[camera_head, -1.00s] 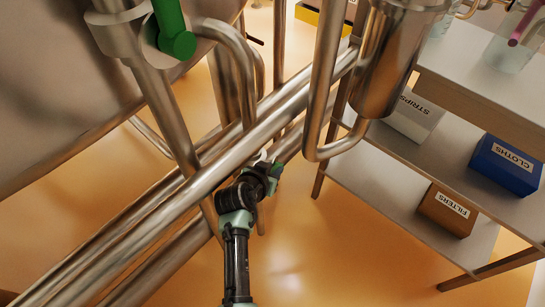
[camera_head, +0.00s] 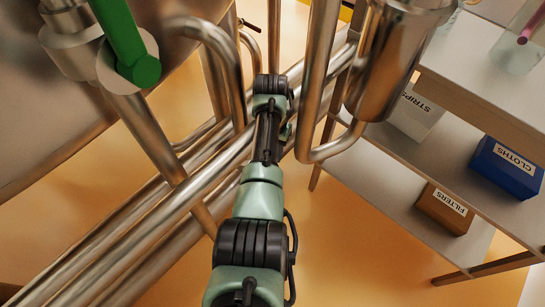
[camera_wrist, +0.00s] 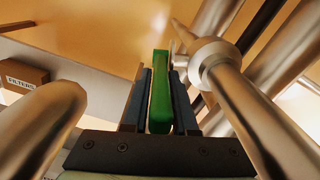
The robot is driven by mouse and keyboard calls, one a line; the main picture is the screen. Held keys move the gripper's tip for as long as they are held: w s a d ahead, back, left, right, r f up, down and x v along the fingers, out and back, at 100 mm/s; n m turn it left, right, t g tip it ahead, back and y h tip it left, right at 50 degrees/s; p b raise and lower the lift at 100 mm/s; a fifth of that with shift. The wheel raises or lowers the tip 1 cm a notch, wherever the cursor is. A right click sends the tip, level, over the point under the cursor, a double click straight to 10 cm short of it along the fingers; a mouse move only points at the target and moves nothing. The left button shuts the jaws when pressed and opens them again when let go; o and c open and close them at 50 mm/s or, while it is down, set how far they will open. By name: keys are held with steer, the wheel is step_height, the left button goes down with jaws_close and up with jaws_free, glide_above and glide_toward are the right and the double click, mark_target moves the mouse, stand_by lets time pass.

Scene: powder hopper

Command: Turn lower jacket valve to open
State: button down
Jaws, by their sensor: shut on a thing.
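A green lever handle (camera_wrist: 160,105) stands between the two dark fingers of my gripper (camera_wrist: 161,72) in the wrist view. My gripper is shut on it, with a finger along each side. A steel pipe with a round collar (camera_wrist: 212,58) is just right of the handle. In the head view, my arm reaches up among the pipes and hides the gripper and most of what it holds. Another, larger green handle (camera_head: 128,40) is on a steel valve at the top left, apart from my gripper.
Slanting steel pipes (camera_head: 165,215) run left of my arm. A bent pipe (camera_head: 325,152) and a steel cylinder (camera_head: 392,60) are close on its right. A shelf (camera_head: 400,180) holds the strips, cloths (camera_head: 506,166) and filters (camera_head: 444,209) boxes. Open floor lies at lower right.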

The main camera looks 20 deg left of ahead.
steer(key=g+b, duration=0.1)
steer(key=b, duration=0.1)
steer(key=shift+w+b, duration=0.4)
steer(key=shift+w, duration=0.1)
steer(key=shift+w+d+r, duration=0.1)
steer(key=shift+w+r, duration=0.1)
stand_by(1.2)
steer(key=c, duration=1)
jaws_free()
steer(key=o, duration=0.3)
steer(key=shift+f, duration=0.2)
steer(key=shift+s, duration=0.1)
steer(key=shift+s+g, duration=0.1)
steer(key=shift+g, duration=0.2)
